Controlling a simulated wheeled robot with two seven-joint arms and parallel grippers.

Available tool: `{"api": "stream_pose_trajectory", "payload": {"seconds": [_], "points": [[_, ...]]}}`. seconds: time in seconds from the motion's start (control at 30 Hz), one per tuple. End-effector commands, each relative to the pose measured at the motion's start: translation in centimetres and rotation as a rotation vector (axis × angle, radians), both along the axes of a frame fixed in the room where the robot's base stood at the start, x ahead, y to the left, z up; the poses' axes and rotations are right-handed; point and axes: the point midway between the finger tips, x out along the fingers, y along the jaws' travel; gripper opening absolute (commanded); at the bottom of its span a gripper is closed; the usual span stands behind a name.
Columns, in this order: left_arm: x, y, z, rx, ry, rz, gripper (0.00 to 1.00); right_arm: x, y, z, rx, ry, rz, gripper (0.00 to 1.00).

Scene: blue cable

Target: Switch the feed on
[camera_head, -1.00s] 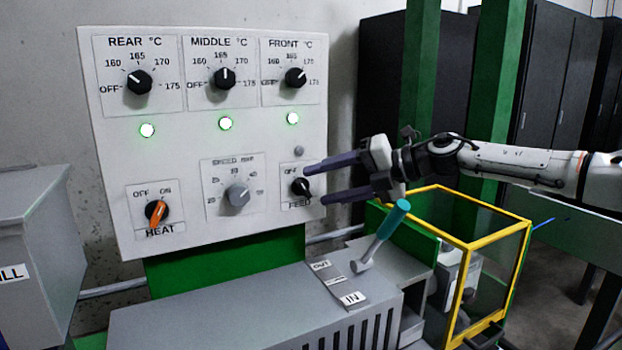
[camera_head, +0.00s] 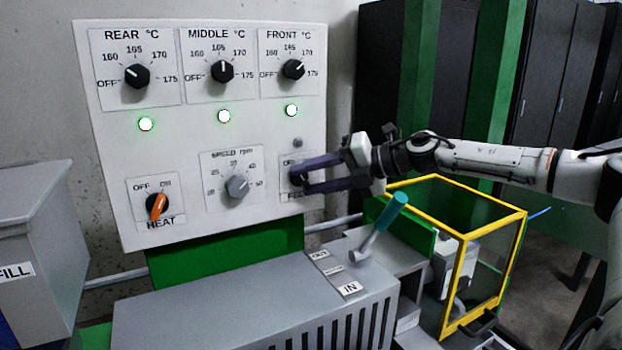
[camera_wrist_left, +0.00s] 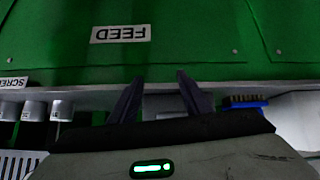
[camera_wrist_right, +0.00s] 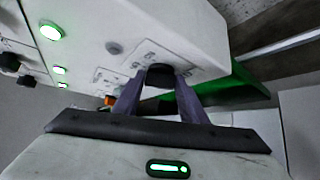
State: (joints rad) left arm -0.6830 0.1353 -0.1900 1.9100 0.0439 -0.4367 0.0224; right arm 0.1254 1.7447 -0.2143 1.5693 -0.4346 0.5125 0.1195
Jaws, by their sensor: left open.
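The black FEED knob (camera_head: 295,177) is on the lower right of the white control panel (camera_head: 268,130). It is partly hidden by my right gripper (camera_head: 304,178), whose two fingers reach around it from the right. In the right wrist view the dark knob (camera_wrist_right: 161,75) lies between the fingertips. The fingers stand about as wide apart as those of my left gripper and look open; contact is unclear. The small lamp (camera_head: 298,142) above the knob is grey and unlit. My left gripper (camera_wrist_left: 160,80) is open and empty before a green surface with an upside-down FEED label (camera_wrist_left: 120,34).
The orange HEAT switch (camera_head: 157,206) points toward ON. The SPEED knob (camera_head: 237,187) sits left of FEED. Three temperature knobs have lit green lamps below. A teal-handled lever (camera_head: 385,225) and a yellow-framed guard (camera_head: 468,228) stand below my right arm.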

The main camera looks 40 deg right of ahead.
Motion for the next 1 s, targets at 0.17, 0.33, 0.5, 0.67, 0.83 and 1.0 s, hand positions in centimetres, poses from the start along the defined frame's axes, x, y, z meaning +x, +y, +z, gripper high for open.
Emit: {"api": "stream_pose_trajectory", "payload": {"seconds": [0.17, 0.33, 0.5, 0.67, 0.83, 1.0], "points": [[-0.3, 0.0, -0.1, 0.0, 0.005, -0.001, 0.44, 0.0, 0.0, 0.0, 0.0, 0.0, 0.0, 0.13], [-0.3, -0.1, -0.6, 0.0, 0.006, -0.002, 0.44, 0.0, 0.0, -0.1, 0.014, -0.005, 0.0, 0.14], [-0.3, -0.1, -2.1, -0.001, 0.005, -0.001, 0.44, 0.0, -0.1, -0.5, 0.07, -0.025, -0.001, 0.14], [-0.4, -0.1, -4.8, 0.003, 0.009, -0.005, 0.44, 0.0, -0.2, -0.9, 0.168, -0.059, 0.0, 0.14], [0.0, -0.9, -7.1, 0.004, 0.004, -0.025, 0.44, 0.0, -0.2, -1.3, 0.298, -0.1, -0.001, 0.14], [0.7, -2.0, -8.4, -0.006, -0.013, -0.041, 0.44, -0.1, -0.2, -1.5, 0.422, -0.138, 0.001, 0.14]]}}
